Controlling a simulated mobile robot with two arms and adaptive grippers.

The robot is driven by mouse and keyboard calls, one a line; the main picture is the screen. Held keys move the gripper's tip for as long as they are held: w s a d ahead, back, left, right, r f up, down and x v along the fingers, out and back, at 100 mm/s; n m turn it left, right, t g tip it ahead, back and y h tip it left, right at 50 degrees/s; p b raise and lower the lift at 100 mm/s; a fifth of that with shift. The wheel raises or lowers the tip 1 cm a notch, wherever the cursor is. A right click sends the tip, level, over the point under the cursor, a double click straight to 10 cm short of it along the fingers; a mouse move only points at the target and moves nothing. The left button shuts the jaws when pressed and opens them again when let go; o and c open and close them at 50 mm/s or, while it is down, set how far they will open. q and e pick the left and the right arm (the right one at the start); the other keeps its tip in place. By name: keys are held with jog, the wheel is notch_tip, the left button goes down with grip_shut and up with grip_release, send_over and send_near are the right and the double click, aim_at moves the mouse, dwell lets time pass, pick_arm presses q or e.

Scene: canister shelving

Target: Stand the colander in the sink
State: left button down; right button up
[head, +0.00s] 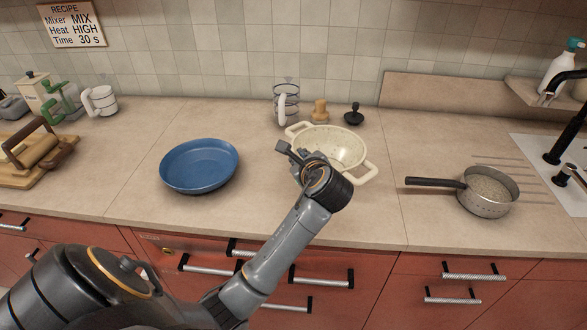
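A cream colander (345,143) with two loop handles stands upright on the counter, right of centre. My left gripper (289,151) is at the colander's near left side, overlapping its rim in the head view. The arm's wrist hides part of the colander's near wall. I cannot tell whether the fingers touch the colander or how far apart they are. At the right edge, a pale surface (548,180) beside the black tap (566,130) appears to be part of the sink; its basin is not clearly visible. My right gripper is not in view.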

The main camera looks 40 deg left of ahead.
pick_arm(q)
jog(key=shift+a+f, duration=0.45)
jog(key=shift+f, duration=0.1)
jog(key=f, duration=0.2)
jog(key=a+f, duration=0.1)
jog(key=f, duration=0.1)
jog(key=shift+p, duration=0.4)
jog(key=shift+d, duration=0.15)
jog(key=c, duration=1.4)
grip_release()
jog(key=shift+f, duration=0.1)
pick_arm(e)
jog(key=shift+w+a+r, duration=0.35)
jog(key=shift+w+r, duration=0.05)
pick_arm(q)
jog(key=shift+s, duration=0.1)
jog(key=v, duration=1.2)
jog(key=shift+b, duration=0.45)
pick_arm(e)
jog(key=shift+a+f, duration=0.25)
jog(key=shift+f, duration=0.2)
